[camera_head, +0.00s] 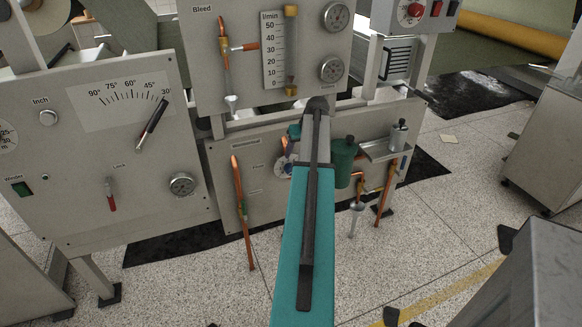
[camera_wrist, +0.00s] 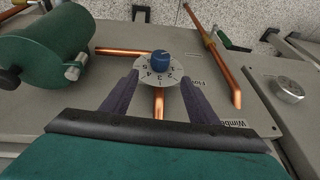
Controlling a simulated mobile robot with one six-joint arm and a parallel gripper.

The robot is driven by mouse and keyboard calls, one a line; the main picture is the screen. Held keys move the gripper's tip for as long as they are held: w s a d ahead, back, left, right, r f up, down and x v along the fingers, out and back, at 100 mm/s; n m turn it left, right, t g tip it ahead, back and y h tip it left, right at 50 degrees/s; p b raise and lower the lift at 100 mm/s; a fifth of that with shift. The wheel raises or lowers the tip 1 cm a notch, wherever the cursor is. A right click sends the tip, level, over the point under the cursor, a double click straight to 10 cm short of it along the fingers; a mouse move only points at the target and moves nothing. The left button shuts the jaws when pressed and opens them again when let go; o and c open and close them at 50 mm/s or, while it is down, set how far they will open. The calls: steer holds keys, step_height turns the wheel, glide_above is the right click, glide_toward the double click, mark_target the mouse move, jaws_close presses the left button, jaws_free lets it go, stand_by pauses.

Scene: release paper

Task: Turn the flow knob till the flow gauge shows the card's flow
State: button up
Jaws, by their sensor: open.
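The flow knob (camera_wrist: 160,62) is blue and sits on a round white dial with numbers in the wrist view. In the head view its white dial (camera_head: 283,168) is partly hidden behind my arm. My gripper (camera_wrist: 160,77) is open, with its two dark fingers on either side of the dial. I cannot tell whether they touch anything; nothing is held. The flow gauge (camera_head: 291,50) is a clear upright tube with brass ends beside an l/min scale on the upper panel. Its float level is too small to read surely. I cannot make out a card showing a flow.
A green cylinder (camera_wrist: 45,47) stands left of the knob in the wrist view. Copper pipes (camera_wrist: 215,52) run beside and below the dial. A silver knob (camera_wrist: 288,91) is at the right. A small metal shelf (camera_head: 387,150) holds a bottle.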

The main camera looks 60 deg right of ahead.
mark_target(291, 166)
steer(key=p+x, duration=0.1)
steer(key=x, duration=1)
steer(key=shift+w+f+p, duration=0.2)
steer(key=shift+f+p, duration=0.15)
steer(key=shift+p, duration=0.05)
steer(key=c, duration=1)
steer(key=shift+c, duration=0.2)
steer(key=shift+d+y, duration=0.15)
steer(key=shift+y, duration=0.15)
steer(key=t+y, duration=0.1)
steer(key=t+y+b, duration=0.1)
steer(key=d+m+t+y+b, duration=0.1)
steer(key=shift+s+f, duration=0.3)
steer(key=shift+s, duration=0.05)
steer(key=t+y, duration=0.1)
steer(key=t+y+b, duration=0.1)
steer(key=shift+s+d+f+m+t+y, duration=0.1)
steer(key=shift+d+f+m+t+y, duration=0.1)
steer(key=shift+m+t+y, duration=0.15)
steer(key=shift+a+m+t+y+b, duration=0.1)
steer(key=shift+m+t+y+b, duration=0.25)
steer(key=shift+t+y+b, duration=0.3)
